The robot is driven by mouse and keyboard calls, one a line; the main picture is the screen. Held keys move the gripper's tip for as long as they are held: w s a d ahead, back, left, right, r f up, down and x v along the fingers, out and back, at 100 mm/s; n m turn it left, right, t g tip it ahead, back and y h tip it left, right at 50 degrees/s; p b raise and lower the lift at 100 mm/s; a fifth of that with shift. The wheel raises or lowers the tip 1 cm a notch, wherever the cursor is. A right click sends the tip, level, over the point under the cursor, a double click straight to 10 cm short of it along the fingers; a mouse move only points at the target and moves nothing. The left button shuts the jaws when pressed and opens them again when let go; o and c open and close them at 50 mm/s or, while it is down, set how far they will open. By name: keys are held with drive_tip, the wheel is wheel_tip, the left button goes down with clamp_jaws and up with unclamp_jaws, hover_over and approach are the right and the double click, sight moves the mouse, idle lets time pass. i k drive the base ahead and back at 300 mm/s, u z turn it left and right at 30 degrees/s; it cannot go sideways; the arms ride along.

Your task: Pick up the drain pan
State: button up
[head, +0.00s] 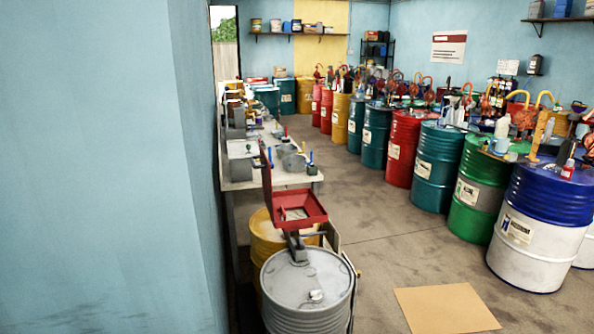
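I cannot pick out a drain pan with certainty. A red square open tray with a raised lid (301,207) stands at the yellow drum (264,233) in the lower middle; it may be a drum funnel. A white-topped bench (240,183) behind it holds grey containers (293,162) and other small items, too small to tell apart. My gripper is not in view.
A grey drum (308,300) stands in the near foreground. A row of coloured drums with pumps on top lines the right, including a blue and white one (540,225). A tan sheet (447,308) lies on the floor. The aisle (360,215) between is clear. A blue wall (90,170) fills the left.

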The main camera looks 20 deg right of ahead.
sight(299, 160)
drive_tip(key=u, duration=0.15)
drive_tip(key=k, duration=1.05)
drive_tip(key=z, duration=1.35)
drive_tip(key=i, duration=2.9)
drive_tip(key=z, duration=0.05)
